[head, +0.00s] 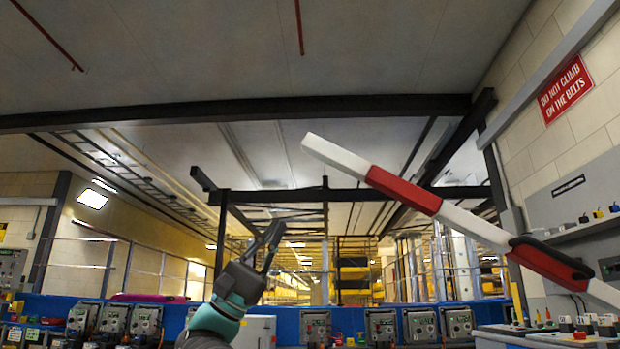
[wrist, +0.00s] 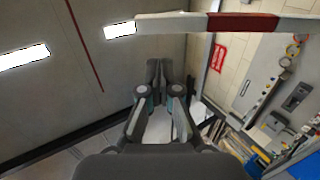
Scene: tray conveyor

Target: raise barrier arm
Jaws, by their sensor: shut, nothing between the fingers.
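The barrier arm (head: 403,190) is a long red-and-white striped bar in the head view. It slants from a free white end at upper middle down to the right edge, with a black sleeve (head: 545,257) near its lower part. In the wrist view the barrier arm (wrist: 243,22) crosses the top, its white end to the left. My gripper (head: 274,238) is shut and empty, pointing up, left of and lower than the bar's free end in the head view. In the wrist view my gripper (wrist: 157,66) appears just below the white end, apart from it.
A red warning sign (head: 567,90) hangs on the right wall. A bench with small switches and blocks (head: 590,325) stands at lower right. A row of grey control boxes (head: 380,325) lines the blue ledge. A dark beam (head: 250,110) crosses overhead. The air around my gripper looks clear.

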